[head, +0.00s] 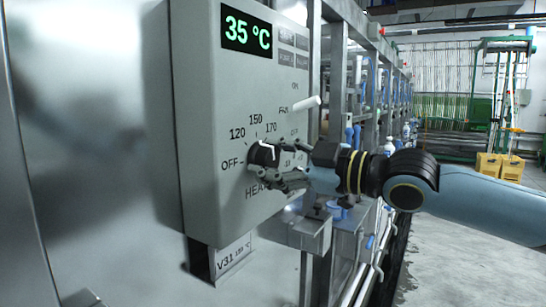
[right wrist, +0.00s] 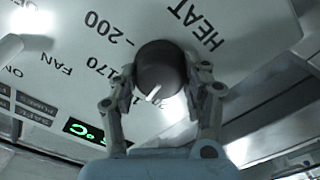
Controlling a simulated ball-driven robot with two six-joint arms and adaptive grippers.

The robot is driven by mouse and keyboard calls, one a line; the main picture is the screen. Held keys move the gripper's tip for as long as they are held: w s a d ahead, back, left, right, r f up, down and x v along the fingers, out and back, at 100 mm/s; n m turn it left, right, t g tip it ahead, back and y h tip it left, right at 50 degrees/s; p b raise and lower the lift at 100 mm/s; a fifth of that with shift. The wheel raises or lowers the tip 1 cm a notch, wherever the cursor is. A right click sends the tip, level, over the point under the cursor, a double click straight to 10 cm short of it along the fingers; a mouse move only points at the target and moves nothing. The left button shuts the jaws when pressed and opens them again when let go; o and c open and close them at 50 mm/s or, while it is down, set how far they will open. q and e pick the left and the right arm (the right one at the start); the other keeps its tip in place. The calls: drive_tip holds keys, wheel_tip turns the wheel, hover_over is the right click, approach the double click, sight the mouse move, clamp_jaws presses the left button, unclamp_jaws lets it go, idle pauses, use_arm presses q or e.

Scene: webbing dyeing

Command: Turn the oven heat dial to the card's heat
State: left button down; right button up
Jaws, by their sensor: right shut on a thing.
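The black oven heat dial (head: 257,155) with a white pointer mark sits low on the grey control panel (head: 210,205). Labels OFF, 120, 150 and 170 ring it, with HEAT below. My right gripper (head: 272,164) reaches in from the right and is shut around the dial. In the right wrist view the dial (right wrist: 160,66) sits between the two fingers, its mark pointing down-left; the fingers partly hide the scale, so I cannot tell its exact setting. The card (head: 233,256) hangs below the panel and seems to read V31 150 °C in small print. My left gripper is not in view.
A green display (head: 247,30) on the panel reads 35 °C. A white lever (head: 307,103) sticks out above my right gripper, near the FAN label. Metal frames run back on the right. Yellow crates (head: 489,166) stand far off on open floor.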

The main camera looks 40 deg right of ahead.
sight(256, 101)
drive_tip(key=shift+f+m, duration=0.1)
drive_tip(key=shift+m, duration=0.7)
drive_tip(key=o, duration=1.2)
drive_tip(key=shift+c, duration=0.2)
wheel_tip(256, 101, up, 10)
drive_tip(key=shift+r, duration=0.1)
